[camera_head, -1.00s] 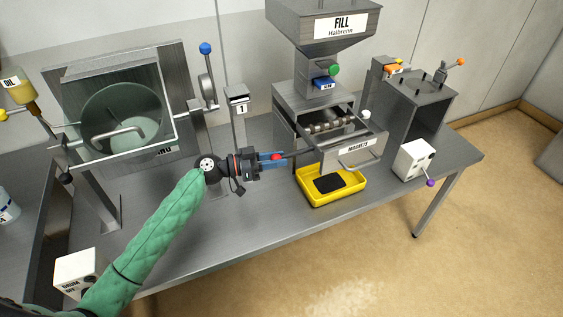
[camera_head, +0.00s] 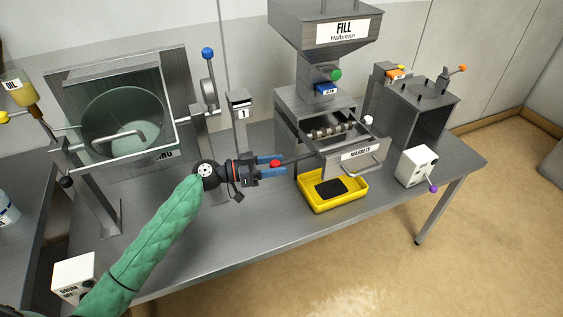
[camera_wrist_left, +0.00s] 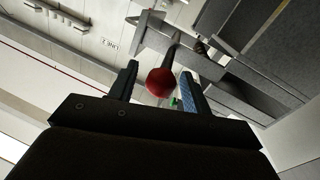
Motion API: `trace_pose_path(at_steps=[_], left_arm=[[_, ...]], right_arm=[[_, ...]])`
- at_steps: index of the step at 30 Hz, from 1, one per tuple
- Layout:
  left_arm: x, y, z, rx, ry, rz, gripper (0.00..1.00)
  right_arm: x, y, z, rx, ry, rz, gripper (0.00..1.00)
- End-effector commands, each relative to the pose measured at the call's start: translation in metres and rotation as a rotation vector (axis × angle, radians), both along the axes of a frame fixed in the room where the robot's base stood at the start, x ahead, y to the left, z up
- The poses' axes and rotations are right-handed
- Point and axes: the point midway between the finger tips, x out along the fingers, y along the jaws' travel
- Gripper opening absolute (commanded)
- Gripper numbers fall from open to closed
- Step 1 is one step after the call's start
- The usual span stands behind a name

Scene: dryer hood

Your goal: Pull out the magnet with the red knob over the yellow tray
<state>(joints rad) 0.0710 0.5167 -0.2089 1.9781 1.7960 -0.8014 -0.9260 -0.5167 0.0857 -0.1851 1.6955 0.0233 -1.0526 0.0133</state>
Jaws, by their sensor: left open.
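The red knob (camera_head: 275,163) is on the end of a dark rod that runs out of the left side of the open magnet drawer (camera_head: 362,152). My left gripper (camera_head: 277,164) is open, with its blue-padded fingers on either side of the knob. In the left wrist view the red knob (camera_wrist_left: 160,83) lies between the two open fingers (camera_wrist_left: 160,88); contact with either finger cannot be made out. The yellow tray (camera_head: 320,207) stands on the table below the drawer, with a dark patch in its middle. My right gripper is not in view.
The drawer belongs to the unit under the FILL hopper (camera_head: 330,25). A white box with a purple knob (camera_head: 416,166) stands right of the tray. A drum (camera_head: 125,115) stands at left. The table front is mostly clear.

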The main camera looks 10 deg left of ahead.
Motion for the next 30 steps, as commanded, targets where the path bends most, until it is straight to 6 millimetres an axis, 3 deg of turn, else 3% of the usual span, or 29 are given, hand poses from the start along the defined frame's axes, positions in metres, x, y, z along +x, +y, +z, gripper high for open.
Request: trace_pose_path(at_steps=[5,10,21,30], left_arm=[[0.0,0.0,0.017,0.0,-0.003,-0.001,0.49],[-0.002,-0.006,0.047,0.0,-0.003,-0.003,0.49],[-0.021,-0.066,0.085,0.0,-0.002,-0.002,0.49],[-0.031,-0.099,0.104,-0.001,-0.001,-0.001,0.49]], right_arm=[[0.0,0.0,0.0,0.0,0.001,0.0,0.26],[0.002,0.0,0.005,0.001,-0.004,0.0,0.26],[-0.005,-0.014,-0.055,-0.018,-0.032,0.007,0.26],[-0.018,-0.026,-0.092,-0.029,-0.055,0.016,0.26]])
